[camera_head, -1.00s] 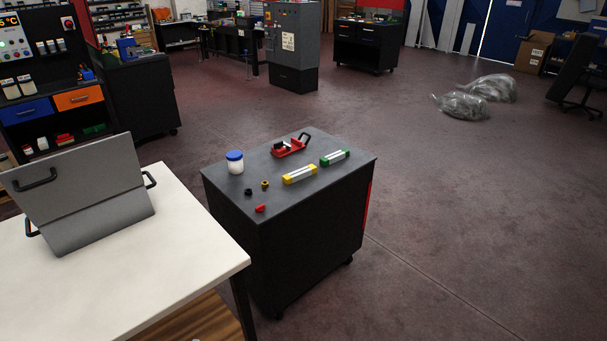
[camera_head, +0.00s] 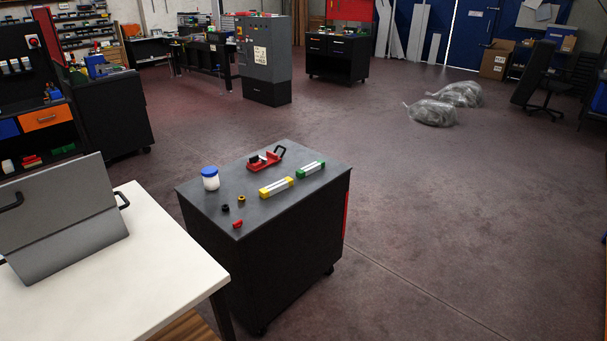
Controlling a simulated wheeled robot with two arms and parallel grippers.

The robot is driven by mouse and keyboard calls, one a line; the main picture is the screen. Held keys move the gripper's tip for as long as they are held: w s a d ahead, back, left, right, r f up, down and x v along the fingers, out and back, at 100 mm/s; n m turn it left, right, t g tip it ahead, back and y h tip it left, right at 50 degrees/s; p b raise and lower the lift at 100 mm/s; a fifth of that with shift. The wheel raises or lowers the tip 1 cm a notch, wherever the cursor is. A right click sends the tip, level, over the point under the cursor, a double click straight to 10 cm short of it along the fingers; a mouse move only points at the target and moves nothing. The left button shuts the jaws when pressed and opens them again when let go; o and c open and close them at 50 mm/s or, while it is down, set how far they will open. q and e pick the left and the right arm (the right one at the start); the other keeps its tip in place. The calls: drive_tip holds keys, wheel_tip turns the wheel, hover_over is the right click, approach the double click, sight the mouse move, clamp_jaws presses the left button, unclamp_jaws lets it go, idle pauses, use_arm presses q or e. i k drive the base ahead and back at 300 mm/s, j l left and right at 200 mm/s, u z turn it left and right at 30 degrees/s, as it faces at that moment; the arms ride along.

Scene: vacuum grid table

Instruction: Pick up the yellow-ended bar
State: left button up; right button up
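The yellow-ended bar (camera_head: 276,188) is a short silver bar with a yellow piece at each end. It lies flat near the middle of the dark top of a black wheeled cabinet (camera_head: 205,199). A similar bar with green ends (camera_head: 311,169) lies to its right and farther back, apart from it. Neither of my grippers shows in the head view.
A red clamp-like tool (camera_head: 265,160), a blue-lidded jar (camera_head: 210,178) and several small parts share the cabinet top. A white table (camera_head: 150,262) with a grey metal case (camera_head: 65,215) stands at the left front. The floor right of the cabinet is clear.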

sight(264, 192)
drive_tip(key=u, duration=0.4)
drive_tip(key=i+l+u, duration=0.15)
drive_tip(key=l+u, duration=0.15)
drive_tip(key=i+l+u, duration=0.15)
drive_tip(key=l+u, duration=0.15)
drive_tip(key=i+l+u, duration=0.1)
drive_tip(key=l+u, duration=0.2)
